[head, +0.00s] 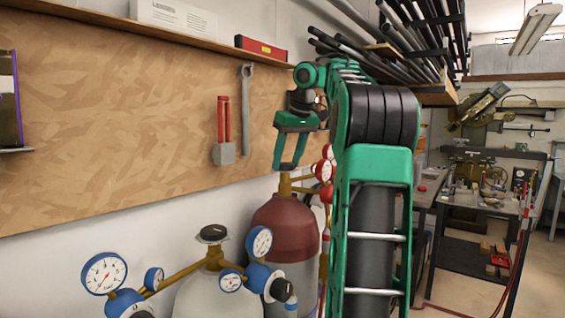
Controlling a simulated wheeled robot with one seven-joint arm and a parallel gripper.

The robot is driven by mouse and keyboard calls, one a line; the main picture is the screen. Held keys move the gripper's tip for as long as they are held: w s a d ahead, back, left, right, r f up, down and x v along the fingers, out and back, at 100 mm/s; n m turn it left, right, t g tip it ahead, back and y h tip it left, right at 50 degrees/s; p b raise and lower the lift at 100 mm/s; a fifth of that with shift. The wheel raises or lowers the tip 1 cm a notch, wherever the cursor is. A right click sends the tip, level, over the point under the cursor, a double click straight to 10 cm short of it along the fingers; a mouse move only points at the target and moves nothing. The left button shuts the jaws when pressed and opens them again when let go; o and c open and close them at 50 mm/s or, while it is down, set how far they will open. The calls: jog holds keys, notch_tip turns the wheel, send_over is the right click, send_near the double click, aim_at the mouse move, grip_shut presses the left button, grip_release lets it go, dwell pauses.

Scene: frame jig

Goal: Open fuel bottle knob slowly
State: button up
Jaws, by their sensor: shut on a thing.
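The fuel bottle (284,226) is the dark red-topped cylinder below my gripper, standing by the wall. A brass valve (285,186) rises from its top, with red-rimmed gauges (324,170) to its right. My green gripper (287,167) points down right over this valve, its two fingers around the valve's top. It is shut on the knob there.
A second, pale cylinder with a black knob (213,233) and blue gauges (104,273) stands in front, to the left. A wooden board (120,130) carries a red-handled tool (223,130) and a wrench (247,110). A pipe rack (400,35) hangs above my arm.

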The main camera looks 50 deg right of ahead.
jog(key=shift+w+a+n, duration=0.15)
jog(key=shift+n, duration=0.15)
dwell(0.4)
jog(key=o, duration=1.1)
jog(key=shift+w+f, duration=0.1)
jog(key=shift+c, duration=0.2)
jog(key=shift+r, duration=0.2)
jog(key=shift+v, duration=1.15)
jog(key=v, duration=0.8)
